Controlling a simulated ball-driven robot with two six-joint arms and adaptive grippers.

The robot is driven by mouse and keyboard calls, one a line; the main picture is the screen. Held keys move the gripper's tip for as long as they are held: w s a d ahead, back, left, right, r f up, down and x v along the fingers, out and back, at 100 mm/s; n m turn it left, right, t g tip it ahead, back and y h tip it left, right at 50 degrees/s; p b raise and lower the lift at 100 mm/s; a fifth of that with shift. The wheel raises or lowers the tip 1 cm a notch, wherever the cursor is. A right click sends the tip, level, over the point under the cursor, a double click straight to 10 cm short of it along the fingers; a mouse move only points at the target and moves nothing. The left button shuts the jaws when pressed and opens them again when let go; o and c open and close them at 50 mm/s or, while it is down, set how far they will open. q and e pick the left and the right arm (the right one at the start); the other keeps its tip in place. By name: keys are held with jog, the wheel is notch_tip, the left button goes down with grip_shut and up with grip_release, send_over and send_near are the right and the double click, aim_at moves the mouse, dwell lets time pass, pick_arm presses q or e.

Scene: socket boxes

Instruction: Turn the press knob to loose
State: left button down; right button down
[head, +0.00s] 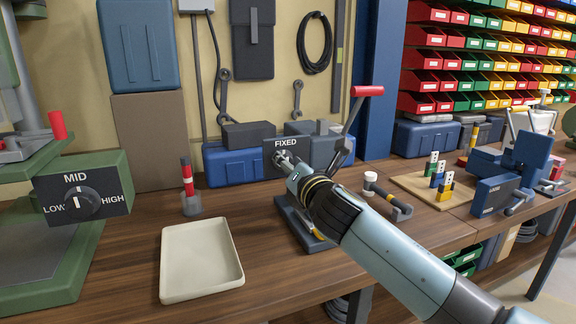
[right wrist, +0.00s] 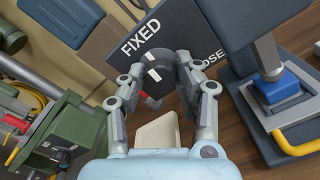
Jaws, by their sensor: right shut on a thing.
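The press (head: 300,222) stands on the bench with a red-tipped lever (head: 367,91). In the head view my gripper and arm hide most of the knob. My left gripper is not in view.
A green machine with a LOW–MID–HIGH knob (head: 82,203) stands at the left. An empty cream tray (head: 200,292) and a red-and-grey post (head: 188,185) are left of the press. A wooden board (head: 410,184) with small coloured blocks and a blue vise (head: 492,194) are to the right.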

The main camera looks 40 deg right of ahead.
jog(key=shift+f+m+b, duration=0.15)
jog(key=shift+m+b, duration=1.8)
jog(key=shift+m, duration=3.75)
jog(key=shift+f+m+b, duration=0.15)
jog(key=shift+m+b, duration=1.75)
jog(key=shift+m, duration=3.8)
jog(key=c, duration=1.2)
grip_release()
jog(key=shift+o, duration=1.3)
jog(key=shift+r, duration=0.1)
jog(key=shift+s, duration=0.1)
